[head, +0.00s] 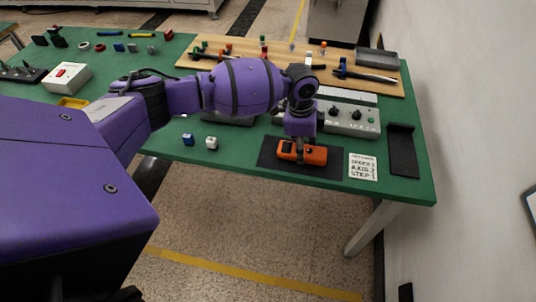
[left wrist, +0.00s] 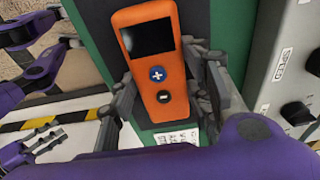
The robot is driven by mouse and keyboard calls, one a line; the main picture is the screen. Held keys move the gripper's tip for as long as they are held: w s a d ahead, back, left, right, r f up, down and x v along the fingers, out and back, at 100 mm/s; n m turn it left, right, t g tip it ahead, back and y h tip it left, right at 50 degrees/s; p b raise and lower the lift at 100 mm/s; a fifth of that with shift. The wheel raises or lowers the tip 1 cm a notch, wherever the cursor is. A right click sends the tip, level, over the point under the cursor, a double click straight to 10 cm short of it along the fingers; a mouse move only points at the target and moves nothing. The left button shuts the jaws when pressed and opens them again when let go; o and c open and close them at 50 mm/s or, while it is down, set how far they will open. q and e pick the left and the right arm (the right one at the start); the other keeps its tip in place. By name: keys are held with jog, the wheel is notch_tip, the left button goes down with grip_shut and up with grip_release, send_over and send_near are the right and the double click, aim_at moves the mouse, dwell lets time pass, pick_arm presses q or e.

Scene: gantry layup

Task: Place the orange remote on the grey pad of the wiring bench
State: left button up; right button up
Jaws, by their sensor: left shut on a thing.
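The orange remote (head: 315,156) is low over the dark grey pad (head: 269,157) at the front of the green bench. Whether it touches the pad is unclear. My left gripper (head: 300,150) comes down from above and is shut on the remote. In the left wrist view the remote (left wrist: 150,60) lies between the two fingers, its dark screen and plus and minus buttons facing the camera. The pad (left wrist: 198,18) shows behind it. Purple parts with grey fingers, seemingly my right gripper (left wrist: 50,55), show at the left; its opening is unclear.
A printed card (head: 362,166) lies just right of the pad, with a black tray (head: 403,150) beyond it. A grey control box (head: 352,118) stands behind the pad. Two small cubes, one blue (head: 188,139) and one white (head: 211,142), sit to the left.

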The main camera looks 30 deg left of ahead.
pick_arm(q)
jog(key=shift+r, duration=0.1)
jog(key=shift+f, duration=0.2)
jog(key=o, duration=1.4)
jog(key=shift+r, duration=0.1)
jog(key=r, duration=0.4)
jog(key=a+r, duration=0.1)
jog(key=r, duration=0.7)
jog(key=shift+s+a+r+p, duration=0.1)
jog(key=shift+s+a+p, duration=0.1)
jog(key=shift+p, duration=0.1)
